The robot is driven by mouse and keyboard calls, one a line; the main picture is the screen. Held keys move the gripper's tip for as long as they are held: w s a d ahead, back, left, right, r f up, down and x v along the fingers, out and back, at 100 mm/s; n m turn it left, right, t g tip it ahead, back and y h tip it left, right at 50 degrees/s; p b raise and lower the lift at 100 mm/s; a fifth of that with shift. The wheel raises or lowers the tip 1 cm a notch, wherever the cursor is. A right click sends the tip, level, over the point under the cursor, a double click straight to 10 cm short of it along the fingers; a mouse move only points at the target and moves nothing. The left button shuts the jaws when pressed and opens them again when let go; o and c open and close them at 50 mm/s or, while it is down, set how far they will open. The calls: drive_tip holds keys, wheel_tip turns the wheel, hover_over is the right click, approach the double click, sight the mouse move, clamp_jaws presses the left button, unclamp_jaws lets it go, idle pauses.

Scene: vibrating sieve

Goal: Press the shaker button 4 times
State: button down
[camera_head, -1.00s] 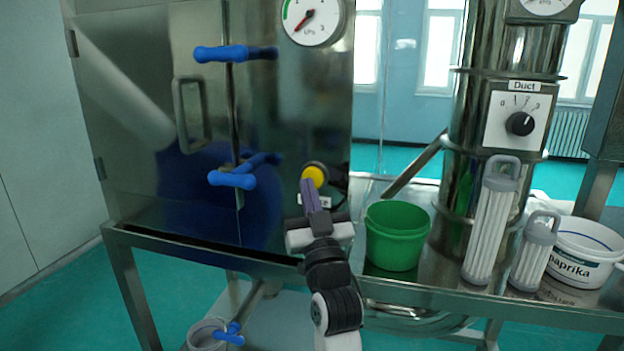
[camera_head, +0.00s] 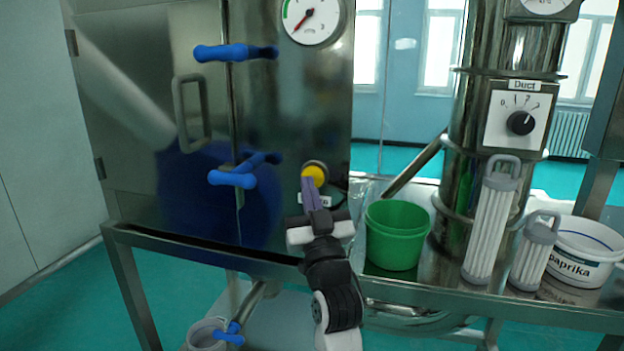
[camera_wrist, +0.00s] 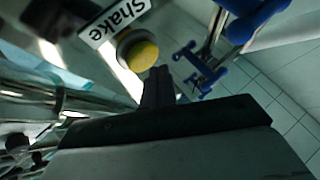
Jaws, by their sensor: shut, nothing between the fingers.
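The yellow shaker button (camera_head: 315,174) sits in a dark and metal ring on the front of the steel cabinet (camera_head: 290,110). In the wrist view the button (camera_wrist: 142,56) is beside a white label reading "Shake" (camera_wrist: 115,20). My gripper (camera_head: 308,182) is shut and empty, its purple-grey fingers pointing up at the button. In the head view the fingertips overlap the button's lower edge. In the wrist view the fingertips (camera_wrist: 158,70) are right beside the button's edge; I cannot tell whether they touch it.
Blue-handled latches (camera_head: 235,53) and a grey door handle (camera_head: 192,112) stick out left of the button. A green bucket (camera_head: 396,236), white ribbed filters (camera_head: 492,222) and a paprika tub (camera_head: 581,255) stand right. A duct dial (camera_head: 520,123) is above them.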

drive_tip(key=shift+w, duration=0.3)
drive_tip(key=shift+w+d+b, duration=0.35)
drive_tip(key=shift+w+b, duration=0.1)
drive_tip(key=shift+w, duration=0.35)
idle(0.9)
drive_tip(key=shift+s, duration=0.15)
drive_tip(key=shift+s+a, duration=0.2)
drive_tip(key=shift+s, duration=0.35)
drive_tip(key=shift+s+a, duration=0.2)
drive_tip(key=shift+s, duration=0.3)
drive_tip(key=s, duration=0.1)
drive_tip(key=s+a, duration=0.1)
drive_tip(key=s, duration=0.2)
drive_tip(key=shift+s+a+p, duration=0.25)
drive_tip(key=shift+s+p, duration=0.05)
drive_tip(key=shift+s, duration=0.1)
idle(2.2)
